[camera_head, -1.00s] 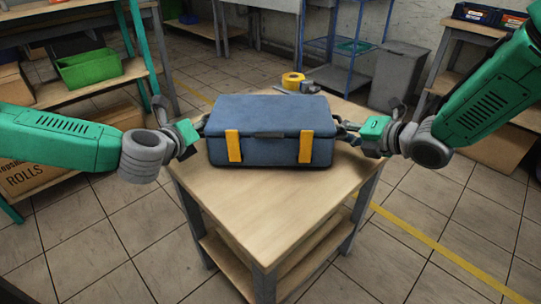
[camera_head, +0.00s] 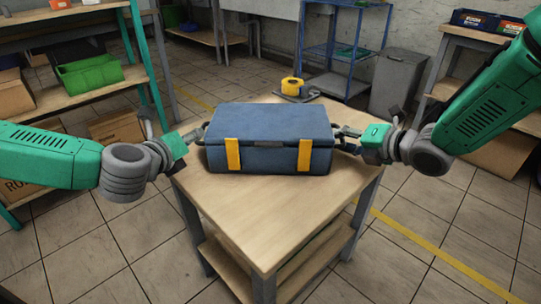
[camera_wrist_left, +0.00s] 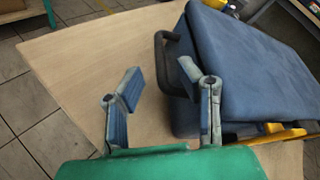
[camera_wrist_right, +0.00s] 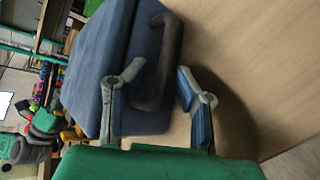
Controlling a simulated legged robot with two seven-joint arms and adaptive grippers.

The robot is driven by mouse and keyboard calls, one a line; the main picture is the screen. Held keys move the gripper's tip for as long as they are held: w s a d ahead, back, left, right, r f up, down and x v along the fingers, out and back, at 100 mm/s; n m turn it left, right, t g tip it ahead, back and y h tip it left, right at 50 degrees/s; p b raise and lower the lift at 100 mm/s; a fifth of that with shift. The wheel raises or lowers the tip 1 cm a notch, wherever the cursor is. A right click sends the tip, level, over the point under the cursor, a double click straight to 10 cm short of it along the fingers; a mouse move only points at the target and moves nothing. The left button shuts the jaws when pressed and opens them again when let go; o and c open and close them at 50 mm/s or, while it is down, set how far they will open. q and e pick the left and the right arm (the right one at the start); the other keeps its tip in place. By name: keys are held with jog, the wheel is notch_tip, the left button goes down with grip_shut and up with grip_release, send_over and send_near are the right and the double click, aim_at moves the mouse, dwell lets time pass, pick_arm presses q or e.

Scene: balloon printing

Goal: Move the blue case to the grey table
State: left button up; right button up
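The blue case (camera_head: 268,137), with two yellow latches on its front, sits upright on a wooden-topped table (camera_head: 265,225). It has a dark handle on each short side. My left gripper (camera_head: 197,134) is at the case's left side. Its fingers are apart, with the left handle (camera_wrist_left: 160,62) just ahead of and between the tips. My right gripper (camera_head: 346,136) is at the right side, also open, with the right handle (camera_wrist_right: 168,62) reaching between its fingers. Neither gripper visibly clamps a handle. I cannot tell which table is the grey one.
A yellow tape roll (camera_head: 291,86) lies behind the case on the table. A shelf with a green bin (camera_head: 90,76) stands left. A blue metal rack (camera_head: 338,50) and grey bin (camera_head: 398,80) stand behind. The table's front part is clear.

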pick_arm(q)
jog(key=v, duration=0.3)
jog(key=shift+s+a, duration=0.15)
jog(key=shift+s, duration=0.15)
pick_arm(e)
jog(key=shift+s+a, duration=0.1)
pick_arm(q)
jog(key=shift+s+r, duration=0.1)
pick_arm(e)
jog(key=v, duration=1.1)
jog(key=shift+s+d, duration=0.25)
jog(key=shift+d, duration=0.05)
jog(key=shift+r, duration=0.1)
